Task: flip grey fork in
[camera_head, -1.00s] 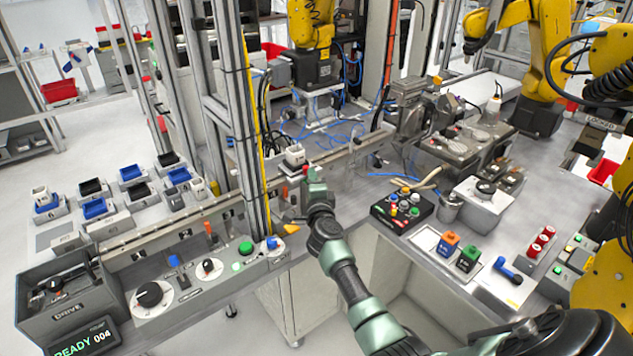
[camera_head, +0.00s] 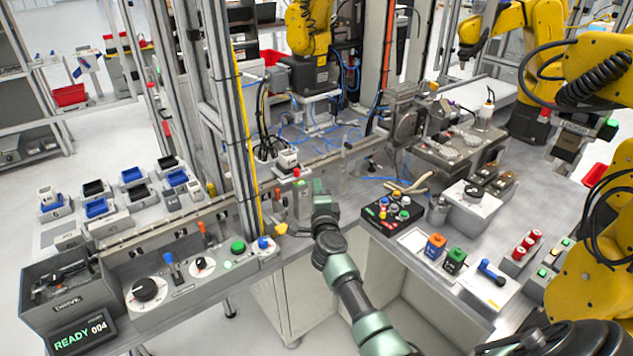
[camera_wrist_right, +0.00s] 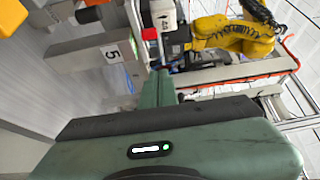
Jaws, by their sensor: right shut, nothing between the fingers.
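My right gripper (camera_head: 320,188) is green and shut, with nothing between its fingers. In the head view the fork is too small or hidden behind my gripper. My left gripper is not in view.
A small white unit with a red button (camera_head: 296,171) stands behind the gripper. The tall post (camera_head: 232,130) is close on its left. A control panel (camera_head: 185,285) lies at left, a black button tray (camera_head: 393,212) at right. Yellow robot arms (camera_head: 575,75) stand at far right.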

